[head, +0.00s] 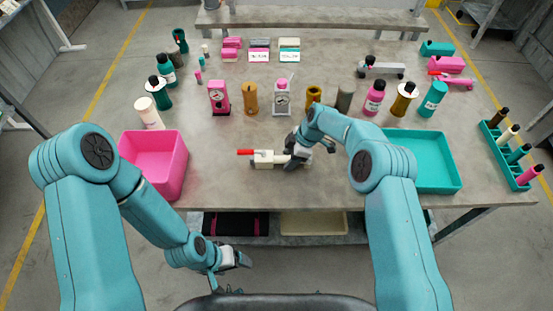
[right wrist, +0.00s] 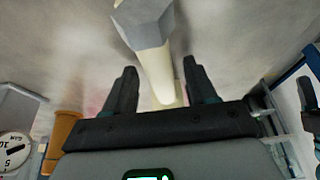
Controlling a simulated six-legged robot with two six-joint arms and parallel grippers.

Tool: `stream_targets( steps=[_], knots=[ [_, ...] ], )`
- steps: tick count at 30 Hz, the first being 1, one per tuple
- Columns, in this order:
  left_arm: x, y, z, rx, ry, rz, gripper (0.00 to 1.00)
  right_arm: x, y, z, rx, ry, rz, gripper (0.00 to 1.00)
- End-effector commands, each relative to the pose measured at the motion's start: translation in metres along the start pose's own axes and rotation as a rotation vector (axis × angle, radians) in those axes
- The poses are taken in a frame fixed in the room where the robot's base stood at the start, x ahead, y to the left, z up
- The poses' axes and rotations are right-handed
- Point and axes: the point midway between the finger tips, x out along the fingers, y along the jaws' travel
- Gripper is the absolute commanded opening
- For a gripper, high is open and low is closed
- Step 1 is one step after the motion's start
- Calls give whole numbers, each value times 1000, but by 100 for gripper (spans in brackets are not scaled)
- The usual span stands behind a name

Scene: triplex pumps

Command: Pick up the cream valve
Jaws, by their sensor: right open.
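The cream valve (head: 264,158) lies on the table near its front middle, with its red handle (head: 245,152) pointing left. My right gripper (head: 303,156) is at the valve's right end and hides part of it. In the right wrist view my open right gripper (right wrist: 162,85) has one finger on each side of the cream valve (right wrist: 156,68), whose grey hexagonal end shows above. I cannot tell whether the fingers touch it. My left gripper (head: 236,259) hangs in front of the table, away from the valve; its jaw state is unclear.
A pink bin (head: 154,187) stands left of the valve and a teal tray (head: 450,187) to the right. Behind stand a pink gauge (head: 219,97), a grey gauge (head: 282,97) and several bottles and cylinders. A teal rack (head: 500,155) is at the right edge.

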Motion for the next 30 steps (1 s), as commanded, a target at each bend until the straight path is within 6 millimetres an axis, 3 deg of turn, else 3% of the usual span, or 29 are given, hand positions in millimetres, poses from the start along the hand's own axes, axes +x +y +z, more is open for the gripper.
stream_targets(
  steps=[9,14,23,26,30],
  knots=[
    [0,0,0,0,0,0,79,3,0,2,0,0,0,53],
    [0,0,0,0,0,0,79,3,0,2,0,0,0,1],
    [0,0,0,0,0,0,79,1,0,0,0,1,2,0],
    [0,0,0,0,0,0,79,-9,1,-4,-1,1,4,0],
    [0,0,0,0,0,0,79,-36,1,-15,-3,1,5,0]
  ],
)
